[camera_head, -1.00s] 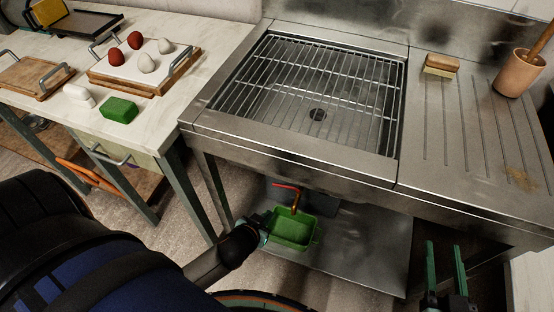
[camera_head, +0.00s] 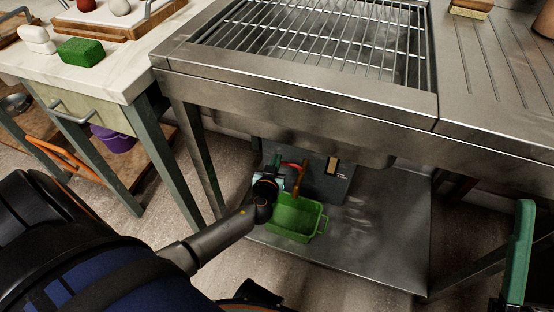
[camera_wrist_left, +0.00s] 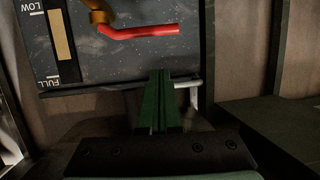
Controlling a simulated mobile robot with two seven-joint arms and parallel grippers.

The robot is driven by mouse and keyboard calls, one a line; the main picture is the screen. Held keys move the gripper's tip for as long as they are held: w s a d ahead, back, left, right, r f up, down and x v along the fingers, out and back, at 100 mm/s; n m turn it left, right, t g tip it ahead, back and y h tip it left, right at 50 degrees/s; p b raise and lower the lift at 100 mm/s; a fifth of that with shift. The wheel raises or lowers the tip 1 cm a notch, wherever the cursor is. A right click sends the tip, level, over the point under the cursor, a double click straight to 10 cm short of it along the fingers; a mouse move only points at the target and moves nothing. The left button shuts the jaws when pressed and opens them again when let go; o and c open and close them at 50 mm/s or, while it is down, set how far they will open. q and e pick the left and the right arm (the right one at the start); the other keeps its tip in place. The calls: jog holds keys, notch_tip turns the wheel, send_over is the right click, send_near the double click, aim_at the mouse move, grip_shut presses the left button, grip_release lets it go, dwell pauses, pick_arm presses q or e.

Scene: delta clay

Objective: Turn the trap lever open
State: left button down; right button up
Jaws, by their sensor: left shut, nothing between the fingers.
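The red trap lever (camera_head: 294,165) sits on a brass valve (camera_head: 298,182) at the front of a dark grey trap box (camera_head: 327,182) under the sink. In the left wrist view the lever (camera_wrist_left: 140,32) lies nearly level across the picture, joined to the brass fitting (camera_wrist_left: 99,14). My left gripper (camera_head: 278,160) is beside the lever, to its left in the head view. In the wrist view its green fingers (camera_wrist_left: 160,72) are shut together and empty, with a visible gap to the lever. One green finger of my right gripper (camera_head: 520,250) shows at the right edge.
A green tub (camera_head: 297,220) stands below the valve on the steel shelf (camera_head: 375,235). A LOW/FULL gauge (camera_wrist_left: 62,35) is on the box.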

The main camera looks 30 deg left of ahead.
pick_arm(q)
jog(key=w+f, duration=0.1)
jog(key=w+a+f+b, duration=0.1)
jog(key=w, duration=0.1)
jog(key=w+f+b, duration=0.1)
jog(key=shift+w+a+f, duration=0.35)
jog(key=shift+a+f, duration=0.05)
jog(key=shift+s+d+f, duration=0.25)
jog(key=shift+s+f, duration=0.1)
jog(key=shift+s, duration=0.2)
pick_arm(e)
jog(key=shift+w+a+f, duration=0.1)
jog(key=shift+a+f, duration=0.05)
jog(key=shift+f, duration=1.35)
